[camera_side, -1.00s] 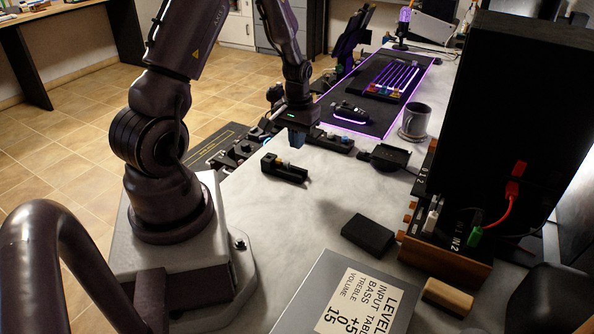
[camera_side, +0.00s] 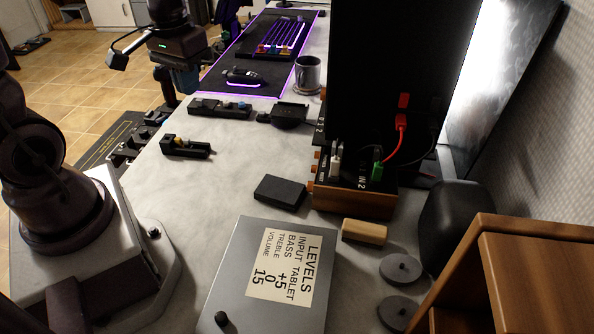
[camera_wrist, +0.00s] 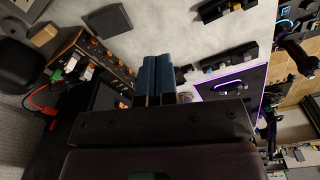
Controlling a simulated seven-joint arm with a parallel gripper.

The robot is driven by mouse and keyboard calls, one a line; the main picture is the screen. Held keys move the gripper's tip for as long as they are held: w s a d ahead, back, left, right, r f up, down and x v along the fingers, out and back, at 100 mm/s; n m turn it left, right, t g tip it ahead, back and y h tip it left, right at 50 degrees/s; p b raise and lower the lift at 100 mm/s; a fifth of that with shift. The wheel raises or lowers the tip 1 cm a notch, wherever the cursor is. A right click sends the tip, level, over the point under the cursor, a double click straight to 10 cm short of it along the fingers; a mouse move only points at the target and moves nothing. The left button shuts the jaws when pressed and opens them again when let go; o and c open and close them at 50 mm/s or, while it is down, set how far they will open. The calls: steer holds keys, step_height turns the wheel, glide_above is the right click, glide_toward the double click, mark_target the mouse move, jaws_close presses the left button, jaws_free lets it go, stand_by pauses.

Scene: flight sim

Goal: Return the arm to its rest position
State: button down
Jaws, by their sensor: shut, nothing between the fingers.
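My gripper (camera_side: 188,84) hangs above the left edge of the pale worktop in the side view, fingers pointing down. Its blue fingers are closed together and hold nothing. The wrist view shows the same two blue fingers (camera_wrist: 155,78) side by side, over the worktop. My arm's dark base stands at the left of the side view, and its upper links run out of the picture. No rest stand or mark for the arm can be made out.
A small black device with a yellow part (camera_side: 187,147) lies on the worktop. A mug (camera_side: 307,73), a black box (camera_side: 279,191), a wooden-sided unit with cables (camera_side: 352,200) and a grey levels panel (camera_side: 228,280) stand further right. Bare worktop lies between them.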

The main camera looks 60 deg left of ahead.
steer(key=s+d+r+m+t, duration=0.4)
steer(key=d+r+m+t, duration=0.1)
steer(key=d+r, duration=0.5)
steer(key=shift+s+d+r, duration=0.35)
steer(key=shift+s+d, duration=0.05)
steer(key=shift+d, duration=0.15)
stand_by(1.1)
